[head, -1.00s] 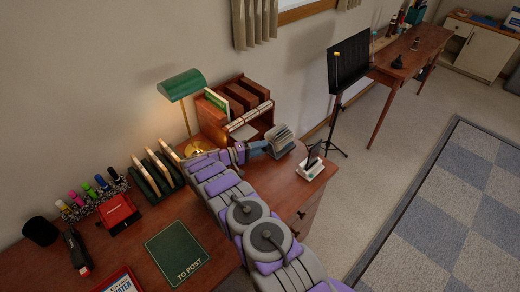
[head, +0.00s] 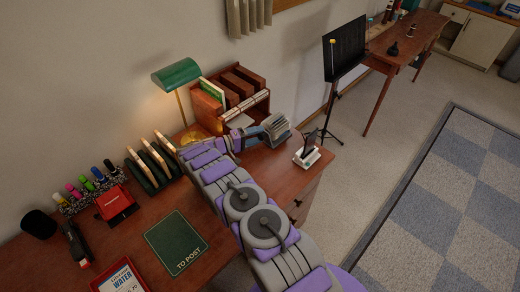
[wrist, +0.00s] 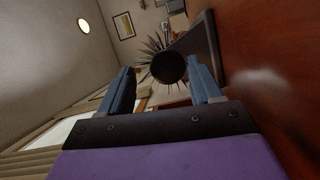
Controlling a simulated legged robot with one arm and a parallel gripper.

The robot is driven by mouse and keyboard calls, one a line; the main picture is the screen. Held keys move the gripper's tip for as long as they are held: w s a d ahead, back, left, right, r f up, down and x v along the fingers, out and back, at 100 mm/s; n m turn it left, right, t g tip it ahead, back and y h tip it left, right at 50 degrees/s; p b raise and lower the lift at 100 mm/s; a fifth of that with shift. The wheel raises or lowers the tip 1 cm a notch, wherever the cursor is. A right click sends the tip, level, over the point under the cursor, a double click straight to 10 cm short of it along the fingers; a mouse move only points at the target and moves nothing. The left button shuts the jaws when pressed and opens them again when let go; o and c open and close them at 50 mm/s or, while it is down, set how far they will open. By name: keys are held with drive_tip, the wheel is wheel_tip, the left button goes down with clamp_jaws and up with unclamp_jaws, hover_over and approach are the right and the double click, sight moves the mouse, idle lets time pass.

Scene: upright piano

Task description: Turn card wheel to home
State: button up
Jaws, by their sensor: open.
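The card wheel (head: 277,128), a fan of pale cards on a dark stand, sits near the right end of the desk. In the wrist view its dark round knob (wrist: 168,68) faces me, with the cards (wrist: 152,50) fanned out behind. My gripper (head: 262,132) is at the left side of the wheel. In the wrist view my open gripper (wrist: 163,88) has one finger on each side of the knob, with gaps showing. I cannot tell whether the knob is fully between the fingertips or just beyond them. The card at the home place cannot be read.
A wooden desk organizer (head: 247,92) and a green lamp (head: 176,73) stand behind my arm. A white-based stand with a dark upright part (head: 308,157) is right of the wheel. A green mat (head: 176,242) lies on the desk left of my arm. A music stand (head: 343,60) is beyond.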

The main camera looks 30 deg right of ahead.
wheel_tip(320, 180, up, 2)
drive_tip(key=shift+w+r+p, duration=0.1)
drive_tip(key=shift+p, duration=0.25)
drive_tip(key=shift+o, duration=0.5)
drive_tip(key=shift+a+r, duration=0.1)
drive_tip(key=shift+r, duration=0.05)
drive_tip(key=s+a+p, duration=0.1)
drive_tip(key=s, duration=0.4)
drive_tip(key=s+a+p, duration=0.1)
drive_tip(key=s, duration=0.4)
drive_tip(key=s+a+r+p, duration=0.1)
drive_tip(key=s, duration=0.3)
drive_tip(key=shift+s+a+r+p, duration=0.1)
drive_tip(key=shift+s+a+p, duration=0.15)
drive_tip(key=shift+s+p, duration=0.15)
drive_tip(key=shift+c, duration=0.5)
drive_tip(key=shift+s+a, duration=0.35)
drive_tip(key=shift+s, duration=0.05)
drive_tip(key=shift+d, duration=0.2)
